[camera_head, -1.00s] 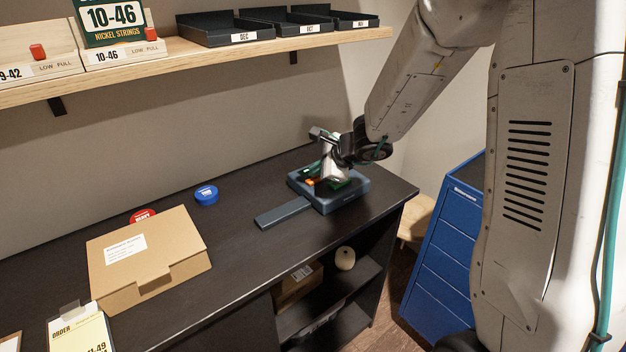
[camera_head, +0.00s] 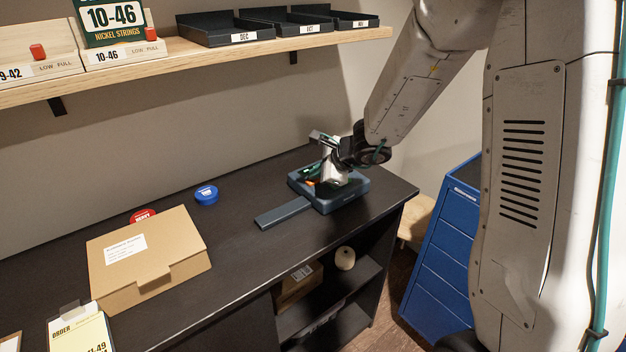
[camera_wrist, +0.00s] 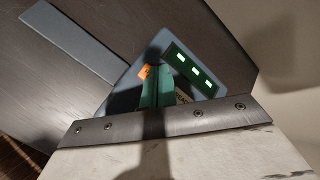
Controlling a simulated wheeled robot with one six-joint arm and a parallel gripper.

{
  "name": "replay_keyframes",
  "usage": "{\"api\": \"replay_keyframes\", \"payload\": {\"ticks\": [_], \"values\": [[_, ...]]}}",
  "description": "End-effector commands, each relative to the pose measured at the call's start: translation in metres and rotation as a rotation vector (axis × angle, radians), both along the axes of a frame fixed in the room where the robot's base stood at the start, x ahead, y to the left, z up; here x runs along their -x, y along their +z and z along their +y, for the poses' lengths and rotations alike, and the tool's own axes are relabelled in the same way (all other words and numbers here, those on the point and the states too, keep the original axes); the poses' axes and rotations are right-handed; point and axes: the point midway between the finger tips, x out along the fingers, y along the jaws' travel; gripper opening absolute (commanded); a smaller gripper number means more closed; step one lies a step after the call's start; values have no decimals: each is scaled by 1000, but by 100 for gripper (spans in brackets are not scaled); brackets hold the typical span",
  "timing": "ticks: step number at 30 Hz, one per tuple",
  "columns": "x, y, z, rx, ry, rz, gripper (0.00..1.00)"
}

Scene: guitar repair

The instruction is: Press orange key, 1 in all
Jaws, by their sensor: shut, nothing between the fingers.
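A blue-grey device (camera_head: 352,194) sits on the black bench near its right end. Its orange key (camera_head: 309,183) shows as a small patch left of my gripper. In the wrist view the orange key (camera_wrist: 145,72) peeks out just left of my fingertips, partly hidden by them. A green panel (camera_wrist: 195,70) with several lit marks lies to the right of the tips. My gripper (camera_wrist: 153,68) is shut and empty, pointing down over the device. I cannot tell whether the tips touch it.
A blue-grey flat bar (camera_head: 283,213) extends left from the device. A cardboard box (camera_head: 150,255), a blue round tin (camera_head: 206,195) and a red one (camera_head: 143,216) lie farther left. A shelf with black trays (camera_head: 225,30) hangs above. A blue drawer cabinet (camera_head: 440,250) stands at right.

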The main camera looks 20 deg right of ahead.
Motion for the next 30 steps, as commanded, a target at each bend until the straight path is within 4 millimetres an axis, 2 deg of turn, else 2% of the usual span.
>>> {"api": "replay_keyframes", "payload": {"ticks": [13, 24, 30], "values": [[0, -2, 0, 0, 0, 0, 0], [0, 14, 0, 1, 1, -2, 0], [0, 15, 0, 0, 0, 0, 0]]}}
